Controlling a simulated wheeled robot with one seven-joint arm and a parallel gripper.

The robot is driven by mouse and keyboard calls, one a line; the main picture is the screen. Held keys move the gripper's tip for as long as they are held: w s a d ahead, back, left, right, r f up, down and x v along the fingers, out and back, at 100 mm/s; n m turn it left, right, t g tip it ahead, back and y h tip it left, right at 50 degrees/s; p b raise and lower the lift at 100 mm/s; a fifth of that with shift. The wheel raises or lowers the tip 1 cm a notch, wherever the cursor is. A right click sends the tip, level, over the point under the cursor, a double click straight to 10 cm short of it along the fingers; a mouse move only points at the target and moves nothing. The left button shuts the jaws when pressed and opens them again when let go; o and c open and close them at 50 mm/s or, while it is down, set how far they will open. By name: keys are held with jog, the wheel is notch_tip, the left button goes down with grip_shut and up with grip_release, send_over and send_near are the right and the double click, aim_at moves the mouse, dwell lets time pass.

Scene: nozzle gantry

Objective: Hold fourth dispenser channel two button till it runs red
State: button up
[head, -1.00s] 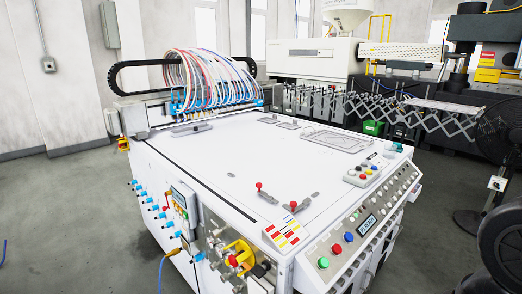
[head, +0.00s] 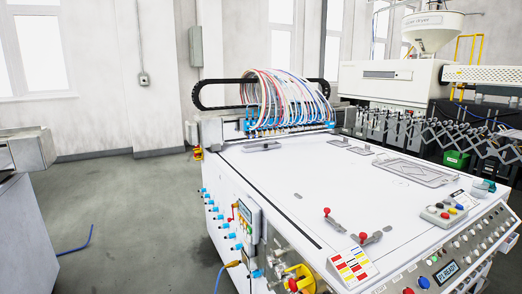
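A white gantry machine (head: 270,185) fills the middle and right of the head view. Coloured hoses (head: 285,92) loop down to a row of blue nozzle heads (head: 290,126) at its far end. A sloped front panel carries a blue button (head: 423,282), a small lit display (head: 446,272) and several pale knobs. A grey button box (head: 441,214) with coloured buttons sits on the tabletop's right edge. A side unit with a small screen (head: 243,212) is on the left flank. I cannot tell which is the fourth dispenser or its channel two button. My gripper is not in view.
Blue fittings (head: 212,216) stick out along the machine's left side. A yellow part (head: 300,278) is at its near corner. A grey cabinet (head: 25,235) stands at the left edge. Grey floor (head: 130,215) lies clear between them, with a blue cable (head: 78,241) on it.

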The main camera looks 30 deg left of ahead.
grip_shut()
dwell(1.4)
